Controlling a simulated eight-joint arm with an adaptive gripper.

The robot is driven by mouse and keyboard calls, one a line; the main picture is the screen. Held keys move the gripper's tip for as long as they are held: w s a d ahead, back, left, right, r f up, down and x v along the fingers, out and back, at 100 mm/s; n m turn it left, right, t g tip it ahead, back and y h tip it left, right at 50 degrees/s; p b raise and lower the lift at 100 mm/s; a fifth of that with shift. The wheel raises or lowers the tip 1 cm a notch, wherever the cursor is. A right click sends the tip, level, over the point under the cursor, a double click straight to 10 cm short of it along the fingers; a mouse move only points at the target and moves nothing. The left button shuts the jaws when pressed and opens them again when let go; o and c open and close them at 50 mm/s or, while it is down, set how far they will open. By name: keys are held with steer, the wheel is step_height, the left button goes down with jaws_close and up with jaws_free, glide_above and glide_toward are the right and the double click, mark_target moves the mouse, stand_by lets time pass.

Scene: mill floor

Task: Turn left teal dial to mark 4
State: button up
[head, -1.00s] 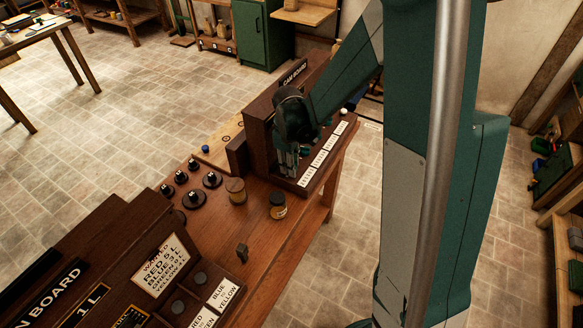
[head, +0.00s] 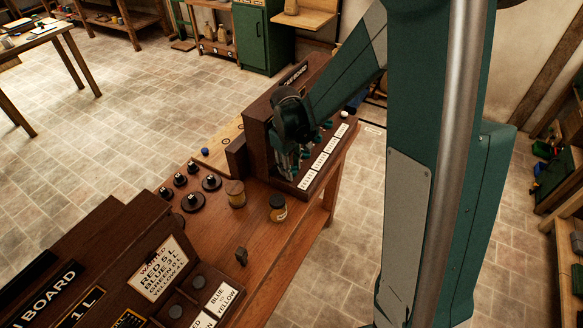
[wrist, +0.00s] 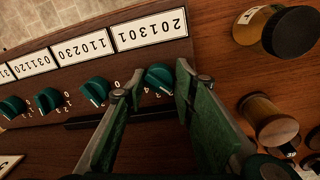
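Several teal dials sit in a row on the dark wooden cam board (head: 262,118). In the wrist view, which looks upside down, the dial at the row's right end (wrist: 158,78) is the left one as seen from the head. My gripper (wrist: 153,84) is open, with one finger on each side of this dial. I cannot tell whether the fingers touch it. Small white digits show beside it; its pointer setting is not readable. The neighbouring dial (wrist: 95,90) is just outside the left finger. In the head view my gripper (head: 287,172) hides the left dial.
White number cards (wrist: 150,30) line the board's edge beside the dials. An amber jar (head: 278,208) and a wooden spool (head: 236,194) stand close to the board's left end. Black knobs (head: 192,201) and a second board (head: 100,255) lie farther left.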

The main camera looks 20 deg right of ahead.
steer(key=shift+r, duration=0.2)
stand_by(0.3)
step_height(320, 180, up, 10)
steer(key=shift+f, duration=0.2)
stand_by(0.5)
stand_by(0.5)
steer(key=n+p, duration=0.1)
steer(key=n, duration=0.1)
steer(key=f+n+p, duration=0.1)
steer(key=n, duration=0.1)
steer(key=shift+s+p, duration=0.1)
steer(key=shift+p, duration=0.3)
steer(key=n, duration=0.1)
steer(key=n+p, duration=0.1)
steer(key=n, duration=0.1)
steer(key=f+n+p, duration=0.1)
steer(key=shift+s+f+n+t, duration=0.1)
steer(key=shift+s+n+t, duration=0.2)
steer(key=shift+n, duration=0.1)
steer(key=shift+f, duration=0.1)
steer(key=shift+w+d+f, duration=0.1)
steer(key=shift+w+f, duration=0.1)
steer(key=shift+f, duration=1.7)
steer(key=shift+w+f, duration=0.15)
steer(key=shift+f, duration=1.75)
